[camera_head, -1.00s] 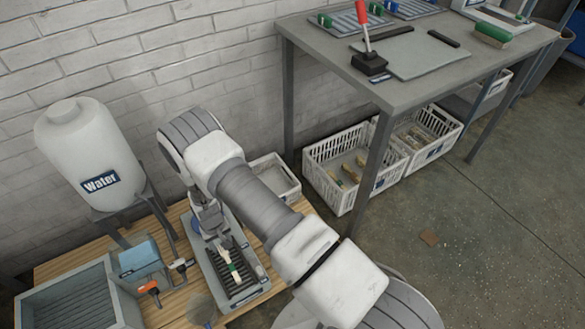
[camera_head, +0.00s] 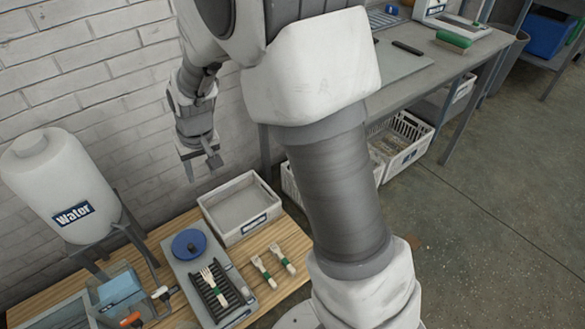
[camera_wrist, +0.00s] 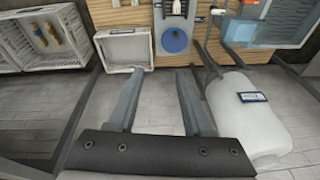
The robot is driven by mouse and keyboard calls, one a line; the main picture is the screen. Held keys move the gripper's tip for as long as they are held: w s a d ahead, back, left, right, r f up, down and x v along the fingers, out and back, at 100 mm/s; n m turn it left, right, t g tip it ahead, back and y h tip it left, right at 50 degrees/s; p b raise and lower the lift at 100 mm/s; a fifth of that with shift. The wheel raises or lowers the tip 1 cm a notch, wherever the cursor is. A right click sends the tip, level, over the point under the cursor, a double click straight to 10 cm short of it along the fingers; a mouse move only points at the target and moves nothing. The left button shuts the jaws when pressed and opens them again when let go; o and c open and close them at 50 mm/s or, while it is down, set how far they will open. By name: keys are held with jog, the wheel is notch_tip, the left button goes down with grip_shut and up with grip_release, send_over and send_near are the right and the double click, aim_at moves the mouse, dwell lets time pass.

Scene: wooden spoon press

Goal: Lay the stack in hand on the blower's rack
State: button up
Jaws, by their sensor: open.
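A stack of pale wooden forks with a green band (camera_head: 213,284) lies on the black slatted rack (camera_head: 222,309) of the grey blower (camera_head: 180,268) in the head view. The blower's round blue part (camera_head: 189,244) is behind the rack; it also shows in the wrist view (camera_wrist: 175,41). My gripper (camera_head: 200,172) is raised well above the table near the brick wall, apart from the stack. In the wrist view my gripper (camera_wrist: 157,72) has its two fingers spread with nothing between them. The rack is barely seen in the wrist view.
Two more green-banded bundles, one (camera_head: 262,270) and another (camera_head: 282,260), lie on the wooden table (camera_head: 255,250) right of the blower. A white bin (camera_head: 240,208) stands behind them. A white water tank (camera_head: 57,185) stands left. My arm hides part of the grey workbench (camera_head: 400,65).

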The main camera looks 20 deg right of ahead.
jog(key=s+d+r+t, duration=0.1)
jog(key=s+d+r, duration=0.3)
jog(key=s+r, duration=0.25)
jog(key=s+d+r+t, duration=0.1)
jog(key=s+d+r, duration=0.35)
jog(key=r, duration=0.35)
jog(key=s+d+r+m+t+h, duration=0.1)
jog(key=s+d+r, duration=0.2)
jog(key=s, duration=0.9)
jog(key=shift+s+d+m, duration=0.15)
jog(key=shift+d+m, duration=0.15)
jog(key=shift+d, duration=0.2)
